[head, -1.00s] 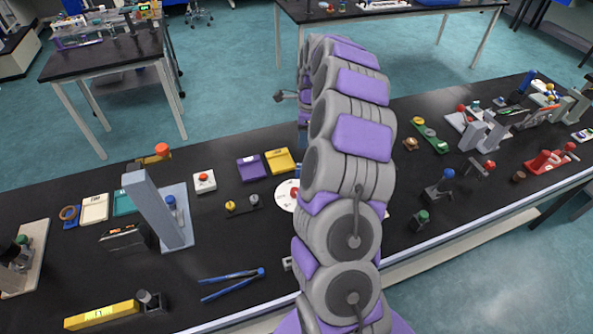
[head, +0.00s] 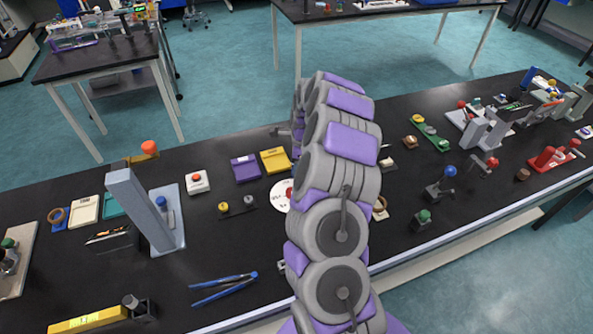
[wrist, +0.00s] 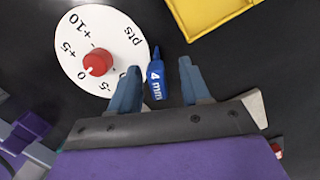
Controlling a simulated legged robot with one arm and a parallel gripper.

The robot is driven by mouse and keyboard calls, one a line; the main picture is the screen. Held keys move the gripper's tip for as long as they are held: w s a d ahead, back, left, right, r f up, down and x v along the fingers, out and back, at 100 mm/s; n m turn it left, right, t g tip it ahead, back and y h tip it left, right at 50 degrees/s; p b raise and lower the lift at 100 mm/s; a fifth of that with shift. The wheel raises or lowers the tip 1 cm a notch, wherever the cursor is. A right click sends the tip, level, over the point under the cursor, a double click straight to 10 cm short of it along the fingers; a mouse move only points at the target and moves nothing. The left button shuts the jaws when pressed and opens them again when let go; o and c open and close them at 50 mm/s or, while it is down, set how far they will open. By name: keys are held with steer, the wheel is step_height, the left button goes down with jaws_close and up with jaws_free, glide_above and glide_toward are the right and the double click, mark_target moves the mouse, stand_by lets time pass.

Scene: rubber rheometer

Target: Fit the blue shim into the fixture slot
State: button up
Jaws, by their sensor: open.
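A blue shim (wrist: 156,82) marked "4 mm" shows in the wrist view, with a pointed end away from my gripper. It appears between the two blue-grey fingers of my gripper (wrist: 158,66), closer to the left finger. The fingers are apart and not closed on it. I cannot tell how far above the shim the fingertips are. In the head view my arm hides the shim and most of the gripper. I cannot clearly identify the fixture slot in either view.
A white dial (wrist: 70,42) with a red knob (wrist: 97,62) lies left of the shim. A yellow tray (wrist: 207,18) is at upper right. In the head view, a grey post (head: 138,210) stands left, blue-handled pliers (head: 224,287) lie in front, and several devices fill the right side.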

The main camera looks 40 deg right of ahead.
steer(key=shift+d+f, duration=0.25)
steer(key=shift+d, duration=0.1)
steer(key=shift+a+r, duration=0.2)
steer(key=shift+a, duration=0.4)
steer(key=c, duration=0.3)
steer(key=shift+a, duration=0.2)
steer(key=c, duration=0.3)
steer(key=shift+d, duration=0.25)
jaws_close()
steer(key=shift+d+f, duration=0.1)
steer(key=shift+d, duration=0.15)
steer(key=shift+a, duration=0.15)
